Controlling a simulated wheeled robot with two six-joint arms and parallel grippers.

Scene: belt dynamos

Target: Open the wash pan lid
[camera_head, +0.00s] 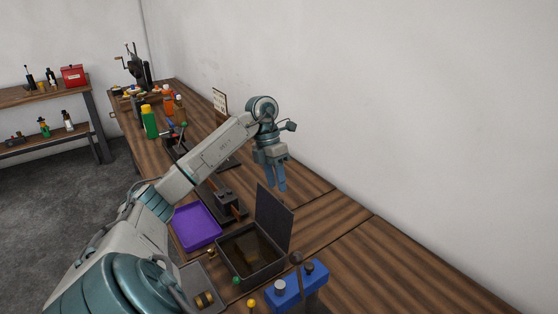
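The wash pan (272,270) is a dark rectangular pan with brownish contents, on the wooden bench at the lower middle. Its dark flat lid (274,218) stands up steeply along the pan's far right edge, so the pan is open on top. My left gripper (277,184) hangs with its fingers pointing down, just above and behind the top of the lid. The fingers look close together with nothing seen between them; whether they are fully shut is unclear. My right gripper is not in view.
A purple tray (196,227) lies left of the pan. A blue block with knobs (297,287) stands at its near right. Bottles, including a green one (150,122), stand farther back. The bench at right (400,265) is clear, bounded by the wall.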

